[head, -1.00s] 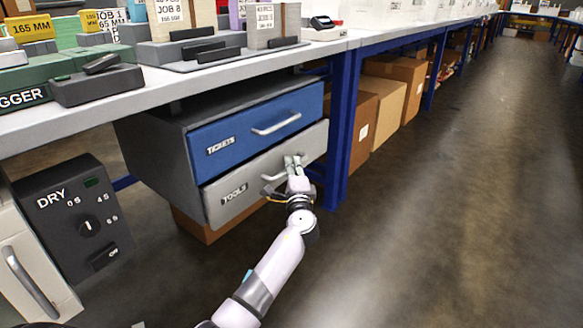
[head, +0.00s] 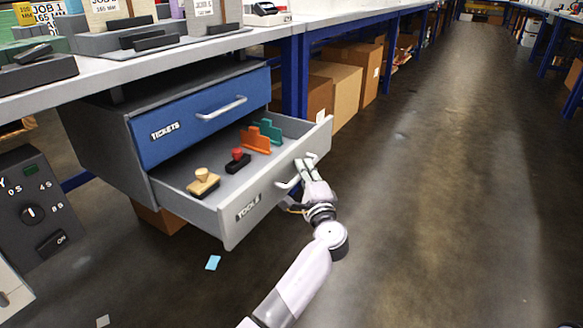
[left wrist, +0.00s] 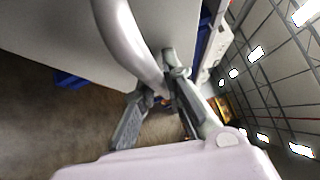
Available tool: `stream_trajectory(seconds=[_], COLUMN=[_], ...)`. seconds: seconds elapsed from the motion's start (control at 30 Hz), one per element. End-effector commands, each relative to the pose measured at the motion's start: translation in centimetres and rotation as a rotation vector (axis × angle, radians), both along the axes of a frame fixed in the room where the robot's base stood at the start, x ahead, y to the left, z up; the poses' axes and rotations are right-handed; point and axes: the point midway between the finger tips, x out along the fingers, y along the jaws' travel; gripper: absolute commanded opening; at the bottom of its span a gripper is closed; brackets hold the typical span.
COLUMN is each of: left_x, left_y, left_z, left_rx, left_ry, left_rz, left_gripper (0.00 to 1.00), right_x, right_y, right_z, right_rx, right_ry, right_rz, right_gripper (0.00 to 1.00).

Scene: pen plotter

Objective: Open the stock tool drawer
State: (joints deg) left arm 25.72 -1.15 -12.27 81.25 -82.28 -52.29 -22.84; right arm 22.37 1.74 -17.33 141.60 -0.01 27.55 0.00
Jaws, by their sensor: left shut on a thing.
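The grey tool drawer (head: 283,186), labelled TOOLS, is pulled well out from under the bench in the head view. Inside it lie a wooden-handled stamp (head: 203,183), a black stamp with a red knob (head: 237,160), an orange piece (head: 256,139) and a teal piece (head: 268,130). My left gripper (head: 305,172) is at the drawer front, shut on the drawer handle (head: 288,183). In the left wrist view the curved handle (left wrist: 128,40) runs between the fingers of the left gripper (left wrist: 150,95). My right gripper is not in view.
The blue TICKETS drawer (head: 200,117) above is shut. A dark control box (head: 35,205) stands at the left. Cardboard boxes (head: 335,90) sit under the bench past a blue leg. A small blue slip (head: 213,262) lies on the floor. The aisle at right is clear.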

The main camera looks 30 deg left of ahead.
Motion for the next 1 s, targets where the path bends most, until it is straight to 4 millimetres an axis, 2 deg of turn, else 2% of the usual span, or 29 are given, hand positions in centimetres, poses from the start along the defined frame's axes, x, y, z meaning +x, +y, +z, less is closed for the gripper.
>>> stream_trajectory(seconds=[0.17, 0.5, 0.53, 0.8, 1.0], left_x=[-0.09, -0.10, -0.09, -0.07, -0.06], left_y=[-0.63, -0.66, -0.65, -0.64, -0.64], left_z=[-0.25, -0.26, -0.26, -0.13, -0.07], left_rx=[0.001, 0.001, 0.001, 0.001, 0.001], left_ry=[0.006, 0.006, 0.006, 0.003, 0.002], left_rz=[0.002, 0.002, 0.002, 0.002, 0.001], left_gripper=[0.00, 0.00, 0.12, 0.30, 0.31], right_x=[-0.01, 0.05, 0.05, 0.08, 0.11], right_y=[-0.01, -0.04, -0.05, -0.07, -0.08], right_z=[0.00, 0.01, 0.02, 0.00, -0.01], right_rx=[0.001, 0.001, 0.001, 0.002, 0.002], right_ry=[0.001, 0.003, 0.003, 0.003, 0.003], right_rz=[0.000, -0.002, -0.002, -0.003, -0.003], right_gripper=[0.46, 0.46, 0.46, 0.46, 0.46])
